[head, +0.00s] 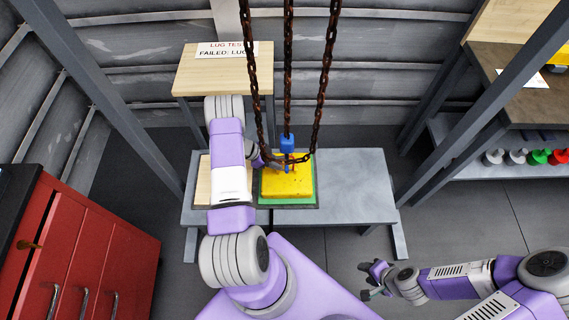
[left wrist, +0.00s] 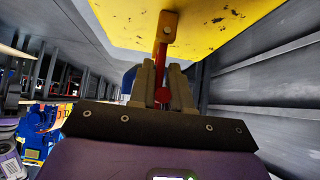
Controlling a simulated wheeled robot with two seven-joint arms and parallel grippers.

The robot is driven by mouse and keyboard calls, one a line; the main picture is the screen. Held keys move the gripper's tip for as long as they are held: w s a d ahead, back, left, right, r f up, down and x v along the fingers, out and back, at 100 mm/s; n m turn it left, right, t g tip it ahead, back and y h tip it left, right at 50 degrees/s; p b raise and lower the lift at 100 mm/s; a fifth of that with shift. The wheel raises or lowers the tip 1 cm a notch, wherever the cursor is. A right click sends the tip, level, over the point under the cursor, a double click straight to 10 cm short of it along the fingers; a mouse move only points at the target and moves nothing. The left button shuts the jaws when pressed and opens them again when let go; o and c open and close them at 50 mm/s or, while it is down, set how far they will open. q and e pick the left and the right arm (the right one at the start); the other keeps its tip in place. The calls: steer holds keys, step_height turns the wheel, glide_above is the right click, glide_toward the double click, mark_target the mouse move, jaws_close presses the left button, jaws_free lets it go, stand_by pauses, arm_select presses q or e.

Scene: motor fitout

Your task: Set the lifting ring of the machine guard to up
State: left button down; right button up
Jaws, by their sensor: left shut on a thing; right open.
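The yellow machine guard (head: 288,181) sits on a green pad on the grey bench, and its spotted yellow face fills the top of the left wrist view (left wrist: 215,25). A red lifting ring (left wrist: 162,62) joins the guard at an orange-brown lug (left wrist: 167,27). My left gripper (left wrist: 164,85) is shut on the ring, with its fingers on either side of the red bar. In the head view, my left gripper (head: 275,163) is at the guard's upper left edge, partly hidden by chain. My right gripper (head: 372,280) is open and empty, low over the floor, away from the bench.
Rusty chains (head: 325,75) hang over the guard, with a blue block (head: 287,143) just above it. The grey bench (head: 352,190) is bare on the right. A wooden stand with a sign (head: 222,49) is behind. A red cabinet (head: 75,260) stands left and shelving stands right.

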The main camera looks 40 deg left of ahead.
arm_select(q)
steer(key=shift+a, duration=0.1)
stand_by(0.4)
steer(key=c, duration=1.1)
jaws_free()
steer(key=shift+c, duration=0.2)
steer(key=p+v, duration=0.2)
steer(key=v, duration=0.5)
steer(key=shift+a+r, duration=0.2)
